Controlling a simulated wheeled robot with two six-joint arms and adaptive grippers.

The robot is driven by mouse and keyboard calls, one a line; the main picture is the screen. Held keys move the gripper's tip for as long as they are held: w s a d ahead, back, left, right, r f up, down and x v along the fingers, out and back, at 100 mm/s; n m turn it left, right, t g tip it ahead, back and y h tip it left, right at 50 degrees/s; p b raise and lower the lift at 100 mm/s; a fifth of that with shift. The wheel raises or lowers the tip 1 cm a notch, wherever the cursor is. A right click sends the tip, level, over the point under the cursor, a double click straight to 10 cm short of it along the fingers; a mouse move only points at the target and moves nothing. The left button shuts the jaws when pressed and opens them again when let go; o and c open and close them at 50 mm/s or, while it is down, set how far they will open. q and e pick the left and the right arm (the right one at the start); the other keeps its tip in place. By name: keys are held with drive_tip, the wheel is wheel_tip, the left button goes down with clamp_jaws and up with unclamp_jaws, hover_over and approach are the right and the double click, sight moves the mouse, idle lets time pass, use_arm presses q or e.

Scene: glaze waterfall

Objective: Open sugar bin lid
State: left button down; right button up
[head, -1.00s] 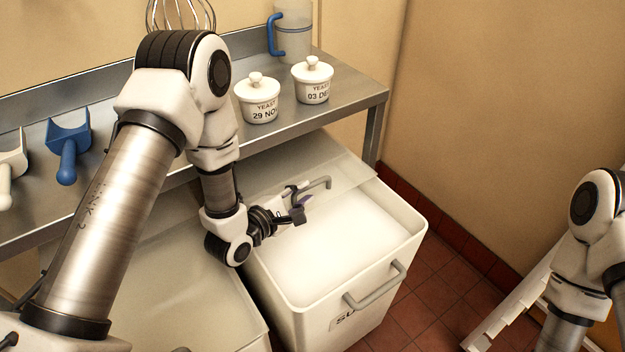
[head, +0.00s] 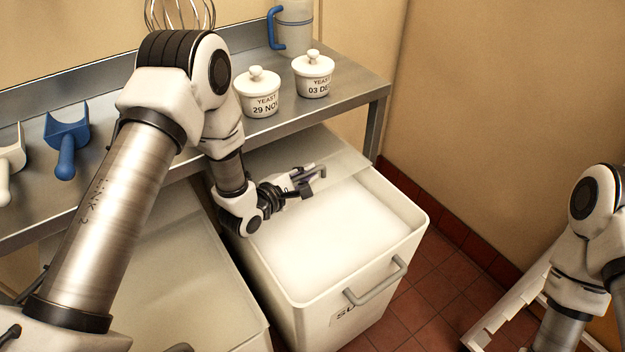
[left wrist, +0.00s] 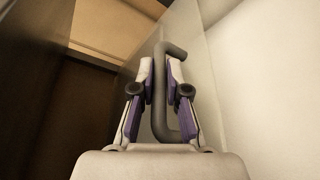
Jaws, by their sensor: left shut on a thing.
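The sugar bin (head: 350,285) is a white bin whose label is partly readable, with white contents showing at its front. Its clear lid (head: 345,165) is slid back over the rear part, beneath the shelf, leaving the front of the bin uncovered. My left gripper (head: 308,182) is over the bin, shut on the grey lid handle (head: 318,175). In the left wrist view the lid handle (left wrist: 172,90) stands between the two fingers of the left gripper (left wrist: 160,75). My right gripper is outside the views; only part of my right arm shows at the right edge.
A steel shelf (head: 350,95) overhangs the bin's rear and carries two yeast jars (head: 258,95) (head: 313,75), a jug (head: 294,28) and scoops (head: 68,140). Another bin (head: 170,290) stands close on the left. Red tiled floor lies to the right.

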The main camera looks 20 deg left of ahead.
use_arm(q)
drive_tip(key=shift+w+a+f, duration=0.15)
drive_tip(key=shift+w+a, duration=0.4)
drive_tip(key=shift+a, duration=0.25)
drive_tip(key=c, duration=1.4)
unclamp_jaws()
drive_tip(key=shift+c, duration=0.2)
drive_tip(key=v, duration=1.2)
